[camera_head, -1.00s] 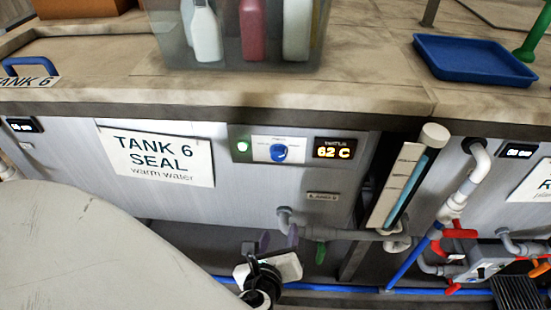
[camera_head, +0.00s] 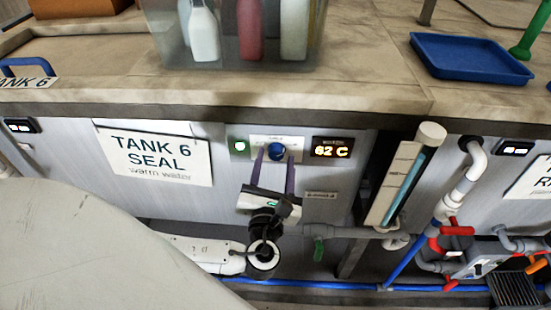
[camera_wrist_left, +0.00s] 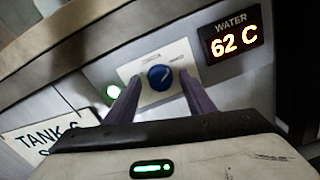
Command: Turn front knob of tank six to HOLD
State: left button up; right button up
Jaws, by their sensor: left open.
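The blue front knob (camera_head: 276,152) of tank six sits on a white plate (camera_head: 292,143) on the grey tank front. It also shows in the left wrist view (camera_wrist_left: 160,77), with its plate's small lettering too blurred to read. My left gripper (camera_head: 274,162) is open, its two purple-grey fingers pointing up at the knob, one on each side. In the wrist view the fingertips (camera_wrist_left: 159,82) flank the knob with gaps visible; I cannot tell how far in front of it they are. My right gripper does not show.
A green light (camera_head: 240,146) is left of the knob, and a lit "62 C" display (camera_head: 331,148) is right of it. The "TANK 6 SEAL" sign (camera_head: 157,157) is further left. A sight tube (camera_head: 398,183) and pipes stand to the right. The counter edge (camera_head: 220,112) overhangs above.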

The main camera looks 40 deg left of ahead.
pick_arm(q)
jog(key=shift+w+a, duration=0.25)
jog(key=shift+w, duration=0.15)
jog(key=c, duration=1.1)
jog(key=shift+o, duration=0.2)
